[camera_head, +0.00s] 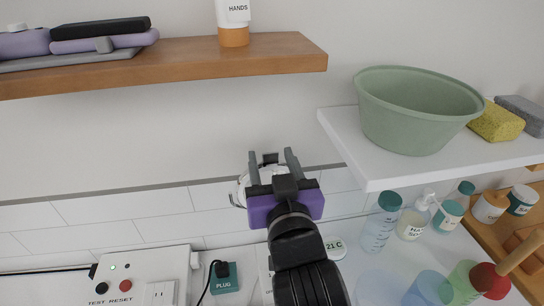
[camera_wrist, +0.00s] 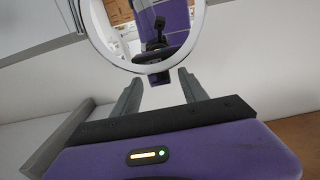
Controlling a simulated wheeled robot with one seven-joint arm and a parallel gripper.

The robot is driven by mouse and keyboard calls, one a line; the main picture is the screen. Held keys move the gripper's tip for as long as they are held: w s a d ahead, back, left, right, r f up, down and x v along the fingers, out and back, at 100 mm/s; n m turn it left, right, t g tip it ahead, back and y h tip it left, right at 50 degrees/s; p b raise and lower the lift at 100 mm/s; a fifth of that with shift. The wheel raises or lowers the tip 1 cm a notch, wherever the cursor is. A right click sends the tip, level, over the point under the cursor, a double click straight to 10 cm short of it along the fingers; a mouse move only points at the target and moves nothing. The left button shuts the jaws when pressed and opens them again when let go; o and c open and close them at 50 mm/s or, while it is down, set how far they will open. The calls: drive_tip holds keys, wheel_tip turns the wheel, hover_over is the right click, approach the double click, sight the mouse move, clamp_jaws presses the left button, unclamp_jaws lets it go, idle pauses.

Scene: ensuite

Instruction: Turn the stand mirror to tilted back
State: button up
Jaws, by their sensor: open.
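The stand mirror (camera_wrist: 150,38) is round with a white rim and fills the upper middle of the wrist view, its top cut off. Its glass reflects purple and dark parts of my arm. In the head view only a white, rounded part of what looks like the mirror (camera_head: 240,188) shows behind my gripper (camera_head: 271,157). My gripper is open, its two grey fingers pointing at the mirror's lower edge. I cannot tell whether they touch it. The mirror's stand is hidden.
A wooden shelf (camera_head: 190,62) runs above my gripper at upper left. A white shelf (camera_head: 345,130) with a green bowl (camera_head: 415,115) juts out at right. Bottles (camera_head: 380,225) and cups stand below it. A white socket box (camera_head: 140,280) is at lower left.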

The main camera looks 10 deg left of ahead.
drive_tip(key=shift+w, duration=0.1)
clamp_jaws()
idle(1.4)
